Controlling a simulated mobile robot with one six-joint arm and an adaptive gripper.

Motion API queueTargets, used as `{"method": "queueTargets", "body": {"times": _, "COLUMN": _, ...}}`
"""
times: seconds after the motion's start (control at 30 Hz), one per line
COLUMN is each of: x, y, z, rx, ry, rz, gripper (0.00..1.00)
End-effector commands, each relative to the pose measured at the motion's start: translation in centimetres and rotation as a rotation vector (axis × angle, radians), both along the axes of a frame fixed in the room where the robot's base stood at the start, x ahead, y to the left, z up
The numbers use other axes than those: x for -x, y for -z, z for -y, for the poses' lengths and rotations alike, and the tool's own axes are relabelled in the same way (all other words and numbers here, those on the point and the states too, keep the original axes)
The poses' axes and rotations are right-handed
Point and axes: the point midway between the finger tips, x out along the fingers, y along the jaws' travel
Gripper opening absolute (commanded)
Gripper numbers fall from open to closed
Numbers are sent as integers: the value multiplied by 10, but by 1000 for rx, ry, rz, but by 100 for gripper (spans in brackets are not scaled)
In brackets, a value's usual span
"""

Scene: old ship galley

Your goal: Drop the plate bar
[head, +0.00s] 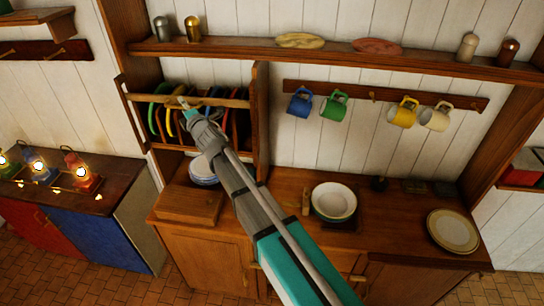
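The plate bar (228,102) is a light wooden rail running across the front of the plate rack (261,120) at the left of the dresser. Several coloured plates (153,118) stand upright behind it, green, yellow, orange and dark ones among them. My gripper (184,103) is at the bar, left of its middle, seen small and from behind my arm. I cannot tell whether its fingers are around the bar, touching it or just in front of it. My arm hides part of the rack's lower right.
A wooden box (188,207) and stacked plates (202,172) are below the rack. Bowls (334,200) and a large plate (453,231) stand on the counter. Mugs (403,112) hang from a peg rail. Lit lanterns (80,171) stand on the left cabinet. A shelf (340,59) runs above.

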Motion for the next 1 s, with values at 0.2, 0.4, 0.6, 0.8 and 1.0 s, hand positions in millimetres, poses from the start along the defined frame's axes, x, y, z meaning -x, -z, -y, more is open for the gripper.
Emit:
{"method": "queueTargets", "body": {"times": 0.2, "x": 27, "y": 7, "z": 23, "rx": -1, "ry": 1, "rz": -1, "gripper": 54}}
{"method": "queueTargets", "body": {"times": 0.4, "x": 48, "y": 10, "z": 41, "rx": -1, "ry": 1, "rz": -1, "gripper": 54}}
{"method": "queueTargets", "body": {"times": 0.6, "x": 69, "y": 14, "z": 59, "rx": 0, "ry": 0, "rz": 0, "gripper": 54}}
{"method": "queueTargets", "body": {"times": 0.8, "x": 90, "y": 18, "z": 78, "rx": 0, "ry": 0, "rz": 0, "gripper": 54}}
{"method": "queueTargets", "body": {"times": 1.0, "x": 82, "y": 31, "z": 96, "rx": -17, "ry": 46, "rz": -55, "gripper": 54}}
